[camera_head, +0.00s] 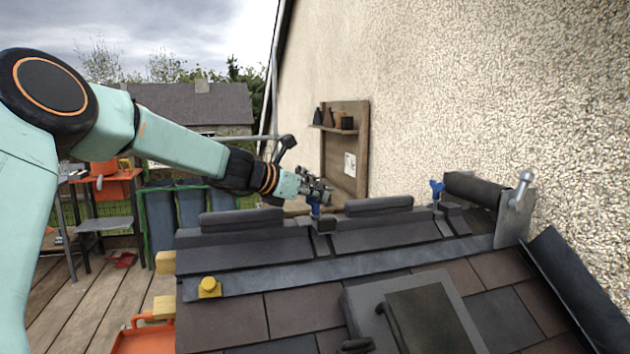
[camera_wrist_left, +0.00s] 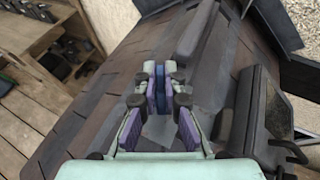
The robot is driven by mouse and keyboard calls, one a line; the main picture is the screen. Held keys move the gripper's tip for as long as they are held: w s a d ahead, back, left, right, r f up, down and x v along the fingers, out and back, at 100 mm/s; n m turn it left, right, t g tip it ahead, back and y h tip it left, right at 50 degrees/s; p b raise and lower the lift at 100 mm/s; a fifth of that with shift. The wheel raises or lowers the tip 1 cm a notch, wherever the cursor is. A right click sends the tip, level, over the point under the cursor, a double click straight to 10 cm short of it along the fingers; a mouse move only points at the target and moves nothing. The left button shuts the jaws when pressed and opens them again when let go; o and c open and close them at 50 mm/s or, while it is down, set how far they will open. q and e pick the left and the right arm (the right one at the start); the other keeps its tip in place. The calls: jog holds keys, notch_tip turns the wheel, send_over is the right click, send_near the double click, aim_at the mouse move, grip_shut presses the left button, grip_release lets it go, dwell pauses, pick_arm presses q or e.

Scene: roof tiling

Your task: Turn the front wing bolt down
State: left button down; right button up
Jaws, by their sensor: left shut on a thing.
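My left gripper (camera_head: 314,186) reaches in from the left to the roof ridge and is shut on a blue wing bolt (camera_head: 315,208). The bolt's lower part shows just below the fingers, above a dark clamp block on the ridge; its top is hidden by them. A second blue wing bolt (camera_head: 437,188) stands free farther right along the ridge. My right gripper is not in view.
Dark ridge tiles (camera_head: 378,206) lie on both sides of the held bolt. A dark roll (camera_head: 476,189) and a grey bracket with a lever (camera_head: 515,215) stand at the right end. A roof window (camera_head: 430,318) and yellow fitting (camera_head: 209,288) sit lower. A rough wall rises behind.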

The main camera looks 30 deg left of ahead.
pick_arm(q)
jog(key=m+h+p, duration=0.1)
jog(key=h+p, duration=0.1)
jog(key=r+m+g+h+p, duration=0.1)
jog(key=m+h+p, duration=0.1)
jog(key=p, duration=0.1)
jog(key=shift+w+a+r+m+g+p, duration=0.1)
jog(key=shift+w+r+m+g+p, duration=0.1)
jog(key=shift+m+g+p, duration=0.1)
jog(key=shift+m+g+h+p, duration=1.3)
jog(key=shift+m+h+p, duration=0.15)
jog(key=shift+m, duration=0.25)
jog(key=shift+f+m+g+h, duration=0.1)
jog(key=shift+m+g+h, duration=0.25)
jog(key=shift+m+g, duration=0.05)
jog(key=c, duration=1.5)
grip_release()
jog(key=shift+s+f, duration=0.1)
jog(key=shift+s, duration=0.1)
jog(key=shift+o, duration=0.2)
jog(key=shift+f, duration=0.1)
jog(key=shift+f, duration=0.1)
